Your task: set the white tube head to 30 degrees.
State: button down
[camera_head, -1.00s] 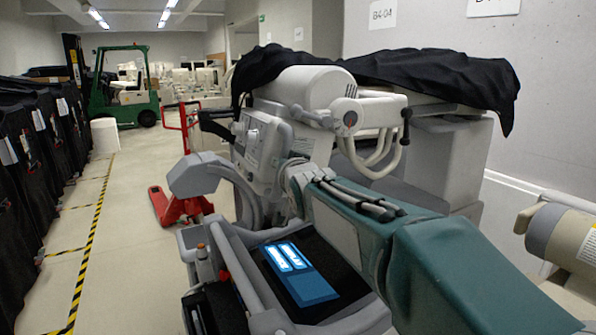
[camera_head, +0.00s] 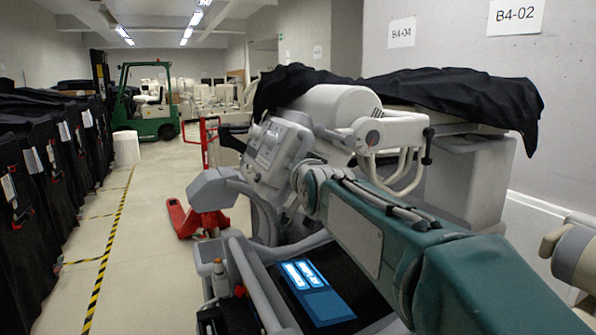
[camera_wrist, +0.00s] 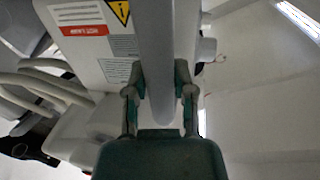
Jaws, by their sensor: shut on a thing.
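The white tube head (camera_head: 335,104) is on the covered cart in the head view, a rounded white cylinder with a boxy control housing (camera_head: 278,146) below its left end. The housing's face leans at an angle. In the wrist view a white housing with red and yellow warning labels (camera_wrist: 92,25) fills the upper left. My gripper (camera_wrist: 160,95) is shut on a grey bar (camera_wrist: 157,50) that runs down between its fingers, beside that housing. In the head view the fingers cannot be made out; my green arm reaches up toward the housing from the lower right.
A black cover (camera_head: 455,98) drapes over the cart's top. A white jointed arm with cables (camera_head: 390,135) sits right of the tube head. Covered carts (camera_head: 45,150) line the left, beside clear floor. A red pallet jack (camera_head: 192,220) and green forklift (camera_head: 150,105) stand behind.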

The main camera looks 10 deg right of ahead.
jog(key=shift+r, duration=0.2)
jog(key=shift+c, duration=2.2)
grip_release()
jog(key=shift+s+a, duration=0.1)
jog(key=shift+a, duration=0.15)
jog(key=shift+f, duration=0.1)
jog(key=shift+s, duration=0.4)
jog(key=s+d+r, duration=0.1)
jog(key=s, duration=1)
jog(key=shift+d, duration=0.25)
